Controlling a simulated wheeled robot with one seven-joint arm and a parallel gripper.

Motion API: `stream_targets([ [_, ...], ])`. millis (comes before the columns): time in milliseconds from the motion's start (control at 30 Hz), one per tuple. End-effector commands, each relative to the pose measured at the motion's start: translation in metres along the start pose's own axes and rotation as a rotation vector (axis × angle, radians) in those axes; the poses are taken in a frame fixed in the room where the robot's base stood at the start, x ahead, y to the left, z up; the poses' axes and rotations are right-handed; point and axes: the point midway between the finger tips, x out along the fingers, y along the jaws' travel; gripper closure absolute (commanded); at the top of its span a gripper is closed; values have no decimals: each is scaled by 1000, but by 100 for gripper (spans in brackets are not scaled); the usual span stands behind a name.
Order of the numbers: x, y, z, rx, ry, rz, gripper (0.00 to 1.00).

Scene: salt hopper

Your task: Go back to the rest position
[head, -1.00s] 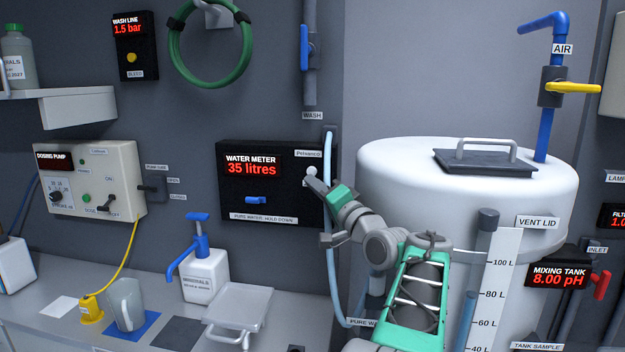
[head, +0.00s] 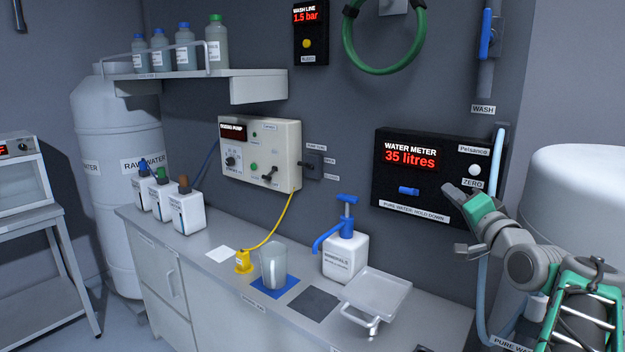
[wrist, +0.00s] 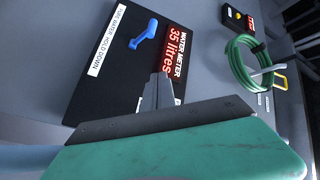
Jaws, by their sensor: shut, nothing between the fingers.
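My gripper (head: 455,192) is shut and empty. In the head view it is at the lower right of the black water meter panel (head: 388,187), just left of the white ZERO button (head: 474,170). I cannot tell whether it touches the panel. In the wrist view the closed fingers (wrist: 160,92) overlap the panel's face, close to the red "35 litres" display (wrist: 175,55). The panel's blue lever (wrist: 143,34) is clear of the fingers.
A white tank (head: 585,200) stands at the right behind my arm, with a pale blue hose (head: 498,150) beside the panel. The bench below holds a minerals pump bottle (head: 345,257), a jug (head: 273,265) and a metal tray (head: 376,293). Shelf bottles (head: 185,47) stand left.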

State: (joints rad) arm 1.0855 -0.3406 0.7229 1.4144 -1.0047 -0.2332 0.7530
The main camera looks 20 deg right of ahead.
Motion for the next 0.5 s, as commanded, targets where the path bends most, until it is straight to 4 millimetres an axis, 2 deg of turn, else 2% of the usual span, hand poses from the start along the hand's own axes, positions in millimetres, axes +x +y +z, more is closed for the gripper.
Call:
stream_targets([
  [33,12,-5,37,-38,-70,37,100],
  [67,17,-4,61,-71,-119,73,100],
  [100,20,-3,97,-121,-192,123,100],
  [167,18,-1,151,-202,-309,194,100],
  [200,10,1,186,-258,-389,239,100],
  [233,2,3,211,-301,-450,271,100],
  [300,-25,8,267,-402,-598,337,100],
  [367,-57,14,309,-490,-730,386,100],
  [400,-81,18,334,-547,-819,416,100],
  [467,-122,26,366,-633,-951,455,100],
  [500,-149,31,383,-685,-1034,476,100],
])
